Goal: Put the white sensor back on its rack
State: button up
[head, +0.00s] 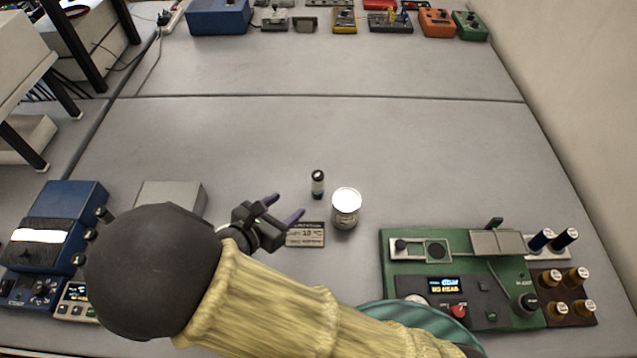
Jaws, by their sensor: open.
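A small upright cylinder (318,184), black with a white band, stands on the grey table near the middle; it looks like the white sensor, though I cannot be certain. A white-topped can (346,208) stands just to its right and nearer. My gripper (287,207) is open and empty, its two dark fingers pointing right, to the left of the cylinder and can and apart from both. A brown rack (553,312) at the right holds several short dark cylinders with tan tops.
A small label card (305,240) lies below my gripper. A green device (400,275) with a screen adjoins the rack. A grey box (170,195) and blue devices (70,207) stand at the left. Several boxes line the far edge.

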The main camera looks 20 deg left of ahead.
aim_at(314, 182)
jog(key=p+x, duration=0.2)
jog(key=x, duration=1)
jog(key=shift+p, duration=0.4)
jog(key=shift+f, duration=0.1)
jog(key=x, duration=0.1)
jog(key=p+x, duration=0.1)
jog(key=x, duration=0.1)
jog(key=p+x, duration=0.1)
jog(key=shift+w+a, duration=0.15)
jog(key=shift+w, duration=0.2)
jog(key=shift+w+f, duration=0.3)
jog(key=shift+w, duration=0.05)
grip_shut()
jog(key=shift+r, duration=0.1)
